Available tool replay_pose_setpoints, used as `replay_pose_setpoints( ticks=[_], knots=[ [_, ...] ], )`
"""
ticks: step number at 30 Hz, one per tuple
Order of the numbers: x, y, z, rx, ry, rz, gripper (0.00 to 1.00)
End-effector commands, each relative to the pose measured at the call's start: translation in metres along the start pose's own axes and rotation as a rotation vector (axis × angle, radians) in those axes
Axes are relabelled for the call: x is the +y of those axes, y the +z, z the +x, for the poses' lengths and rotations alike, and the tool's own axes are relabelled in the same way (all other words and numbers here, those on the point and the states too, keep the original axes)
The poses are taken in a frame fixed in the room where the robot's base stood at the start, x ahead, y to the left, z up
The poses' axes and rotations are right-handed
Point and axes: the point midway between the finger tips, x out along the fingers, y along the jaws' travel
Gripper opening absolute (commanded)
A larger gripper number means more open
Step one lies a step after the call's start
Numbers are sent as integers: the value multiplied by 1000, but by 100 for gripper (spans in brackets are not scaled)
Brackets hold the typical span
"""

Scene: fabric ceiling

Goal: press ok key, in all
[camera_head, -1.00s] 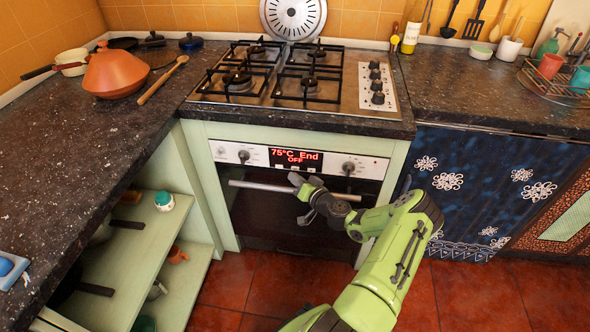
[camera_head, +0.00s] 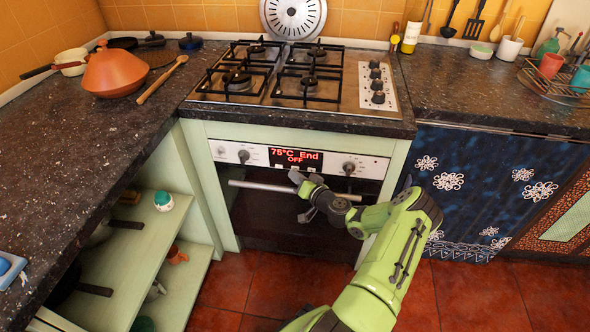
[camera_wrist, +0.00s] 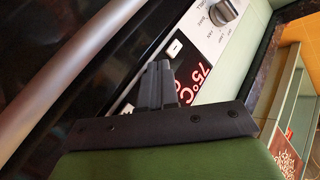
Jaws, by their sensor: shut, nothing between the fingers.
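The oven's control panel (camera_head: 233,151) has a display (camera_head: 296,158) with red text reading "75°C End OFF". Small pale keys (camera_head: 282,166) sit in a row under the display; their labels are too small to read, so I cannot tell which is the ok key. My gripper (camera_head: 297,178) is shut and empty, with its tips close to the panel just under the display, near the oven handle. In the wrist view, the shut fingers (camera_wrist: 160,70) point at the panel beside a key with a dash (camera_wrist: 174,49) and the red display (camera_wrist: 194,82). Contact cannot be told.
The oven handle (camera_head: 250,185) runs across the door just below the panel. Knobs (camera_head: 348,168) flank the display. A gas hob (camera_head: 345,98) sits above, an open shelf (camera_head: 139,250) at left, a blue curtain (camera_head: 470,170) at right.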

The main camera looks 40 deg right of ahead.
Motion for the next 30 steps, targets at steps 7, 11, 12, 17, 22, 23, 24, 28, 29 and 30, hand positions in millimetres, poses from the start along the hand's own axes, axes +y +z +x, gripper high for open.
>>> replay_pose_setpoints(
  ticks=[7,11,12,17,22,23,24,28,29,30],
  knots=[
    [2,-1,2,-1,0,-1,0],
    [2,-2,3,0,0,-2,0],
    [3,-2,4,0,0,-2,0],
    [4,-3,5,0,-1,-2,0],
    [4,-4,6,0,-1,-1,0],
    [5,-5,7,0,-1,-1,0],
    [5,-5,7,0,-1,-1,0],
    [5,-5,7,1,0,-1,0],
    [5,-5,7,1,0,-1,0],
    [5,-5,7,1,0,-1,0]
  ],
)
